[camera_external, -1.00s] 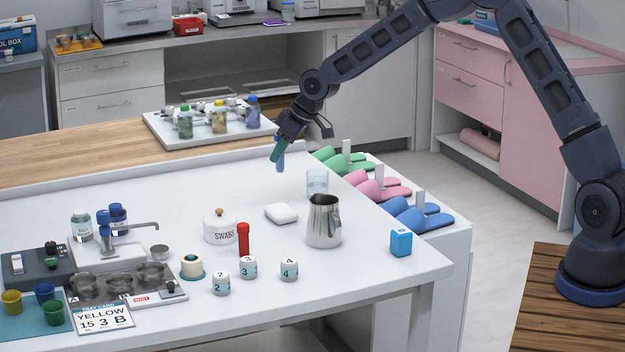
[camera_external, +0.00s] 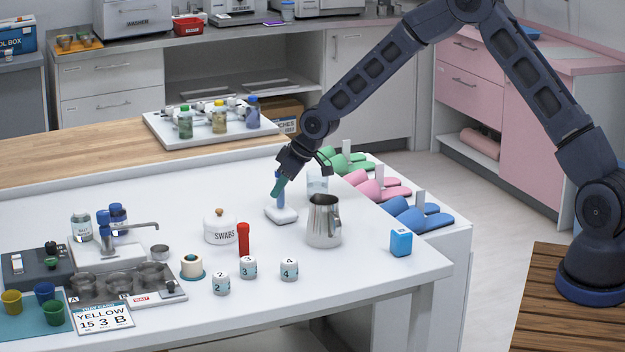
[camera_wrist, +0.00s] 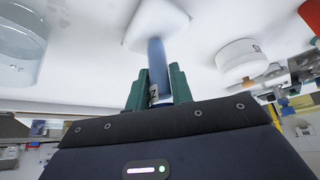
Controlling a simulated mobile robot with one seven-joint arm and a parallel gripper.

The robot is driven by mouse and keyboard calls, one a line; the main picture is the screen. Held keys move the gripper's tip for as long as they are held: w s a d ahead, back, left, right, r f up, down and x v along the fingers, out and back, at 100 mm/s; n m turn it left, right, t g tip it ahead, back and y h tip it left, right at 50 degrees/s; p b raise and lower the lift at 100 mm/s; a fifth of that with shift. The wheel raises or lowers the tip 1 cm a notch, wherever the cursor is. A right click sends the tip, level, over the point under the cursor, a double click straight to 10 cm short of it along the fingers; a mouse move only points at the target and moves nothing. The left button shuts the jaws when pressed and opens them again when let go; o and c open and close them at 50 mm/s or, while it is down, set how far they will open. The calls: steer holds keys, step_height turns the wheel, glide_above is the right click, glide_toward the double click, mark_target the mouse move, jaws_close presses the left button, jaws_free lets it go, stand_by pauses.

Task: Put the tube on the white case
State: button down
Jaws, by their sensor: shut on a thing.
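My gripper (camera_external: 279,187) has green fingers and is shut on a blue tube (camera_external: 281,200). The tube points down, its lower end at the white case (camera_external: 281,215), a small rounded block on the white table. In the wrist view the tube (camera_wrist: 156,52) stands between the two green fingers (camera_wrist: 157,88), and its far end meets or overlaps the white case (camera_wrist: 135,30). I cannot tell whether the tube touches the case or hovers just over it.
A steel pitcher (camera_external: 324,222) stands right of the case, with a clear glass (camera_external: 317,181) behind it. The swabs jar (camera_external: 220,228) and a red tube (camera_external: 243,240) stand to the left. A blue box (camera_external: 401,242) is near the right edge.

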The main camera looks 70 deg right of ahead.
steer(key=shift+f, duration=0.1)
steer(key=c, duration=1.2)
jaws_free()
steer(key=a+v, duration=0.1)
steer(key=v, duration=1)
steer(key=s+a+r+g+h, duration=0.1)
steer(key=s+a+r, duration=0.5)
steer(key=s+r, duration=0.55)
steer(key=s+a+r+h, duration=0.1)
steer(key=s+a+r, duration=0.4)
steer(key=s+r, duration=0.7)
steer(key=s+a, duration=0.2)
steer(key=s, duration=1.3)
steer(key=s+a+f+m+y, duration=0.1)
steer(key=s+a, duration=0.1)
steer(key=s, duration=1.3)
steer(key=shift+s+f, duration=0.2)
steer(key=shift+f, duration=0.1)
